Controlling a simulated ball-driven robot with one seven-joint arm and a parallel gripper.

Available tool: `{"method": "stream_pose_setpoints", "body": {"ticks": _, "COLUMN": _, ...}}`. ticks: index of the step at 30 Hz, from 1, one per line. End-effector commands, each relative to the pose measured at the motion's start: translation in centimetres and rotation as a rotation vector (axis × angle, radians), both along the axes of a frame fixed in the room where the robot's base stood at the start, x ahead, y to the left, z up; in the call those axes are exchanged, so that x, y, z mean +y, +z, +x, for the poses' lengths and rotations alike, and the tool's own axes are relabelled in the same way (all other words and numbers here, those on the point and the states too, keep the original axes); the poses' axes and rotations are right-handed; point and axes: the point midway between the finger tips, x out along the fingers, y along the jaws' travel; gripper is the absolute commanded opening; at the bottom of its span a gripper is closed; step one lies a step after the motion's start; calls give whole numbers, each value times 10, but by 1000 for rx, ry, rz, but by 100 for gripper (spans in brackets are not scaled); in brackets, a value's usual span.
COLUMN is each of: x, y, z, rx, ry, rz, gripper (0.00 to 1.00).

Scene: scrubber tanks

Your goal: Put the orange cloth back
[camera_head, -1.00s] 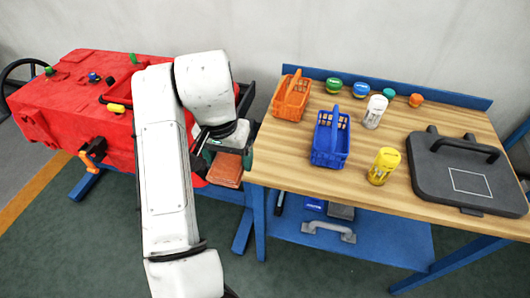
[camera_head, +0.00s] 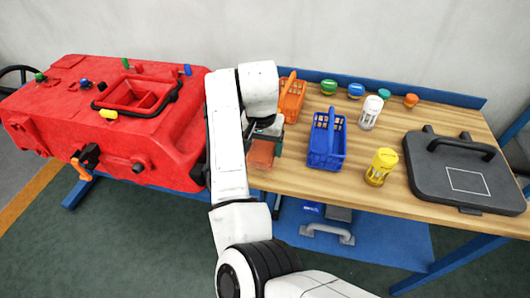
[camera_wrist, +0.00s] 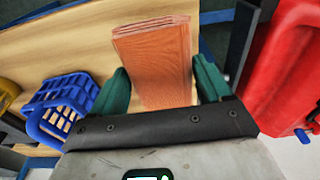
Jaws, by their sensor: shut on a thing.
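The orange cloth (camera_head: 261,153) is a folded, flat stack held between the fingers of my gripper (camera_head: 264,135). In the wrist view the cloth (camera_wrist: 155,60) sticks out between the two green fingertips of my gripper (camera_wrist: 160,85). It is over the left end of the wooden table top in the head view. Whether it touches the table I cannot tell. An orange basket (camera_head: 291,100) stands at the table's back left, partly hidden by my arm. A blue basket (camera_head: 326,145) stands to its right and also shows in the wrist view (camera_wrist: 65,100).
A yellow-capped container (camera_head: 381,167), a white container (camera_head: 370,112) and several coloured caps stand on the table (camera_head: 375,205). A dark grey lid (camera_head: 465,172) with a handle lies at right. A red tank (camera_head: 110,115) is at left. Blue edging runs along the table's back.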

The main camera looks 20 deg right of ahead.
Motion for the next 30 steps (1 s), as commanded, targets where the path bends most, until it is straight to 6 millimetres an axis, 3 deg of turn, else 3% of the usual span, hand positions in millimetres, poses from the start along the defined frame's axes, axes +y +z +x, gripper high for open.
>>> {"method": "stream_pose_setpoints", "body": {"ticks": 9, "x": -7, "y": -36, "z": 3, "rx": 3, "ry": 1, "rz": 1, "gripper": 49}}
{"method": "stream_pose_setpoints", "body": {"ticks": 21, "x": -7, "y": -42, "z": 3, "rx": 1, "ry": -1, "rz": 1, "gripper": 49}}
{"method": "stream_pose_setpoints", "body": {"ticks": 22, "x": -7, "y": -42, "z": 3, "rx": 0, "ry": -1, "rz": 1, "gripper": 80}}
{"method": "stream_pose_setpoints", "body": {"ticks": 28, "x": -7, "y": -42, "z": 3, "rx": 0, "ry": -1, "rz": 1, "gripper": 99}}
{"method": "stream_pose_setpoints", "body": {"ticks": 30, "x": -7, "y": -42, "z": 3, "rx": 0, "ry": -1, "rz": 1, "gripper": 100}}
